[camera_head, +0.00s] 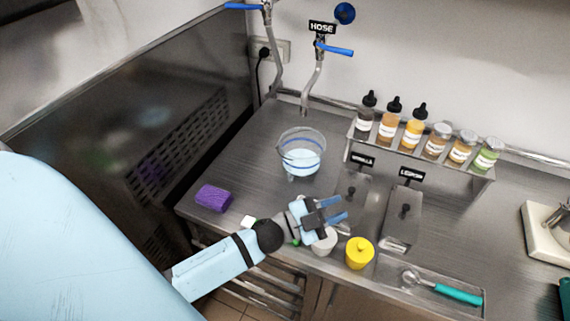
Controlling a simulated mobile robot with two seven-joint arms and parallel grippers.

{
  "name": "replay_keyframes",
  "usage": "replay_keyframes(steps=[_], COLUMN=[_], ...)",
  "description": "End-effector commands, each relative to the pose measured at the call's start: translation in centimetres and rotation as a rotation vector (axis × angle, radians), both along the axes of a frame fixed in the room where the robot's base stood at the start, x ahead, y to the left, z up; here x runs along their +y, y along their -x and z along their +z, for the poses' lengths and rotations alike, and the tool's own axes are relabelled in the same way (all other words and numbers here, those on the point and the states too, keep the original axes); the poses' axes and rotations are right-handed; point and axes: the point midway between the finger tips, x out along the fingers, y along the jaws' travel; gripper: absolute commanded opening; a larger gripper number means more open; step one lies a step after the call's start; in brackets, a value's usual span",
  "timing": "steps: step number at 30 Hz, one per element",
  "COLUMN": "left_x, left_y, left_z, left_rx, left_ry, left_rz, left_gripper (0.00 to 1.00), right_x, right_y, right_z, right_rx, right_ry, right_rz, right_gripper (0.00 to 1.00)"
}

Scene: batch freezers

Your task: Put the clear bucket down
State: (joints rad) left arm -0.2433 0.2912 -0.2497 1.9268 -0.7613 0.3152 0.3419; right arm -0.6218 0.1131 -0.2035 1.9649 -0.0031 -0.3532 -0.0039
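The clear bucket (301,140) is upright at the back of the steel counter, below the hose spout (305,100). It has blue bands and something pale inside. It appears to rest on the counter, apart from any gripper. My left gripper (338,208) is in front of the bucket, nearer the counter's front edge. Its two blue fingers are apart with nothing visible between them. It partly covers a white cup (324,244) below it. My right gripper is out of view.
A purple sponge (213,198) lies to the left and a yellow lidded pot (359,253) near the front edge. Lidded metal bins (402,217) are right of the bucket. A rack (430,160) of bottles and jars stands behind. A tray (398,272) holds a teal-handled scoop (457,293).

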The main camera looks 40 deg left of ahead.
Motion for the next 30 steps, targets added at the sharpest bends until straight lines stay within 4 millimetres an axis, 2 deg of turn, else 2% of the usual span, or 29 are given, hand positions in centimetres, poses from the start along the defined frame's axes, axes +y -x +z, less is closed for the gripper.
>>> replay_keyframes(steps=[1, 3, 6, 10, 12, 15, 30], left_x=[0.9, 2.0, 2.5, 2.1, 1.8, 1.7, 1.7], left_y=[1.9, 4.5, 9.0, 13.7, 15.1, 15.8, 15.7], left_z=[-3.3, -7.7, -13.2, -17.4, -18.4, -18.9, -18.9], left_rx=[0.154, 0.366, 0.650, 0.895, 0.963, 1.000, 0.999], left_ry=[0.089, 0.177, 0.257, 0.308, 0.322, 0.327, 0.328], left_rz=[0.115, 0.250, 0.373, 0.434, 0.443, 0.447, 0.446], left_gripper=[0.29, 0.29, 0.29, 0.29, 0.29, 0.29, 0.29], right_x=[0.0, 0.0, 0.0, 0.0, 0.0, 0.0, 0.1], right_y=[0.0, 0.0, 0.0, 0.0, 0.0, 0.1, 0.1], right_z=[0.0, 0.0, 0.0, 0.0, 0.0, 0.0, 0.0], right_rx=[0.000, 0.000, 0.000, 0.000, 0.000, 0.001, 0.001], right_ry=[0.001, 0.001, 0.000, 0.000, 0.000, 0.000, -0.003], right_rz=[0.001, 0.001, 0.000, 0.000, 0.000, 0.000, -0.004], right_gripper=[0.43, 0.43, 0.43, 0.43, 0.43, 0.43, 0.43])
